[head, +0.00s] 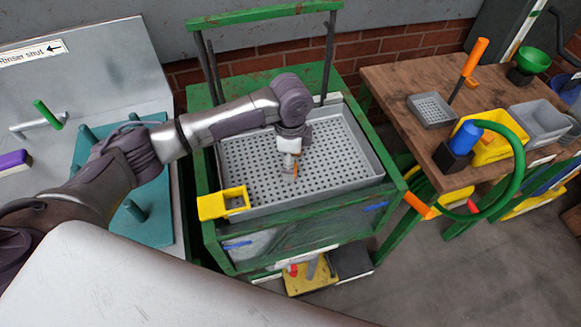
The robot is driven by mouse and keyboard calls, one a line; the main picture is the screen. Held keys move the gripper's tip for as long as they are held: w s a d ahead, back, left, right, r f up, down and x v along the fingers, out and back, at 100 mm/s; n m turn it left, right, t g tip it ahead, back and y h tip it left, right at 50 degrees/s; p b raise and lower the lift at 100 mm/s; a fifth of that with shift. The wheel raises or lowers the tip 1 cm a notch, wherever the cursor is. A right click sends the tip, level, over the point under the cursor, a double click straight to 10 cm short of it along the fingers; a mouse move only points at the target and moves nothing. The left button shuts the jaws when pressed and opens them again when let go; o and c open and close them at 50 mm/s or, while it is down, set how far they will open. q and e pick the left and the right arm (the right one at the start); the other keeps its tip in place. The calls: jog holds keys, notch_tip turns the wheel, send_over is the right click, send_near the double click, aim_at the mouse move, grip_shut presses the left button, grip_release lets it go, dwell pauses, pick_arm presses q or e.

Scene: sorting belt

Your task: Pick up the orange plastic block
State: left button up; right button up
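My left arm comes in from the left. Its gripper (289,172) points down into a grey perforated tray (362,135) on the green cart. A small orange patch (296,168) shows right at the fingertips, probably part of the orange plastic block, mostly hidden by the fingers. Whether the fingers are closed on it or only around it is too small to tell. I cannot tell whether it touches the tray floor. My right gripper is not in view.
A yellow bracket (222,203) sits on the tray's front left corner. The cart's green frame (264,13) rises behind. To the right, a wooden table (400,78) holds a small grey tray (431,110), an orange-handled tool (475,58) and a blue cylinder (466,137). The rest of the perforated tray is clear.

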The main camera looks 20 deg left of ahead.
pick_arm(q)
notch_tip(320, 180, down, 2)
jog(key=shift+a+f, duration=0.1)
jog(key=shift+f, duration=0.1)
jog(key=c, duration=1.2)
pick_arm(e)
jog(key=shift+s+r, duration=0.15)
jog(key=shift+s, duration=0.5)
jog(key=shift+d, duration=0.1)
